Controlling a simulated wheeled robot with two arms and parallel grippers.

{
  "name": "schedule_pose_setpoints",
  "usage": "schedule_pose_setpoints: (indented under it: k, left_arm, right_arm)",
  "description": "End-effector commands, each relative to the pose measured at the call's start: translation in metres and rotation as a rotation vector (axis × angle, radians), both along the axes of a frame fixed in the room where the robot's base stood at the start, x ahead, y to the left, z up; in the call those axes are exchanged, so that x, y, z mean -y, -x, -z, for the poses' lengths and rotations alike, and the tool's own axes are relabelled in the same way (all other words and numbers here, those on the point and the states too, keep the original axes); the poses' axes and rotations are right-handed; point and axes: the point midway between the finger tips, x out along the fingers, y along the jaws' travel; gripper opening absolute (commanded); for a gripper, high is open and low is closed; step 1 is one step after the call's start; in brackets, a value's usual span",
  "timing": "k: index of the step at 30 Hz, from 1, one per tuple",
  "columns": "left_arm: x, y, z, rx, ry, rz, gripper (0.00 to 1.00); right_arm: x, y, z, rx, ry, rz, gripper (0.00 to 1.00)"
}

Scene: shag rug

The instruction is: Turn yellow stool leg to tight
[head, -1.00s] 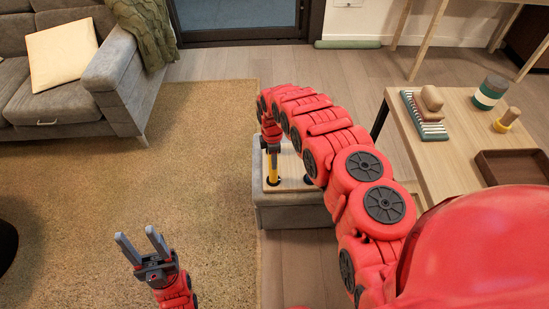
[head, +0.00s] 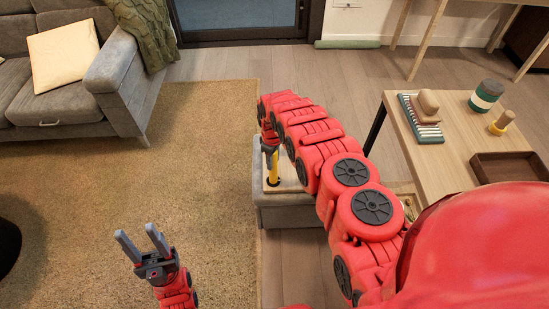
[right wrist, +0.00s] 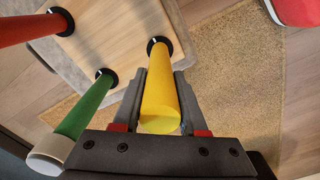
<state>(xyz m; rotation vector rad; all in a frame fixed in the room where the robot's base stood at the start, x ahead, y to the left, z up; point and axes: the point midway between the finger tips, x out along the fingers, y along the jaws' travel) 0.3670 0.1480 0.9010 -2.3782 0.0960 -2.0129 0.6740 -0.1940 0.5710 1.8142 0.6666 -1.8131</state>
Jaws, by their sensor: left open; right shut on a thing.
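The yellow stool leg (right wrist: 161,95) stands in a dark round socket at a corner of the wooden stool seat (right wrist: 118,35). My right gripper (right wrist: 158,100) is shut on the yellow leg, one finger on each side. In the head view the yellow leg (head: 273,168) shows below my right gripper (head: 269,145), and the seat lies on a grey block (head: 290,216). A green leg (right wrist: 88,112) and a red leg (right wrist: 35,27) stand in other sockets of the seat. Whether the yellow leg is fully seated cannot be told. My left gripper (head: 145,247) is open and empty above the rug.
A wooden table (head: 455,120) at the right holds a brush-like item (head: 421,118), a striped pot (head: 486,96), a yellow-ringed peg (head: 502,123) and a brown tray (head: 511,167). A grey sofa (head: 62,95) stands at the left.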

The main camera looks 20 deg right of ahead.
Motion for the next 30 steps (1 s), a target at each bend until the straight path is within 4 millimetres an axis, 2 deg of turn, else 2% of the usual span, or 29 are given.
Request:
schedule_pose_setpoints:
  k: [15, 30]
  left_arm:
    - [0.0001, 0.0000, -0.0107, 0.000, 0.000, 0.000, 0.50]
    - [0.0001, 0.0000, -0.0109, 0.000, 0.000, 0.000, 0.50]
  right_arm:
    - [0.0005, -0.0010, -0.0008, 0.002, 0.000, 0.490, 0.00]
    - [0.0011, 0.0008, 0.0011, -0.003, 0.002, 0.933, 0.00]
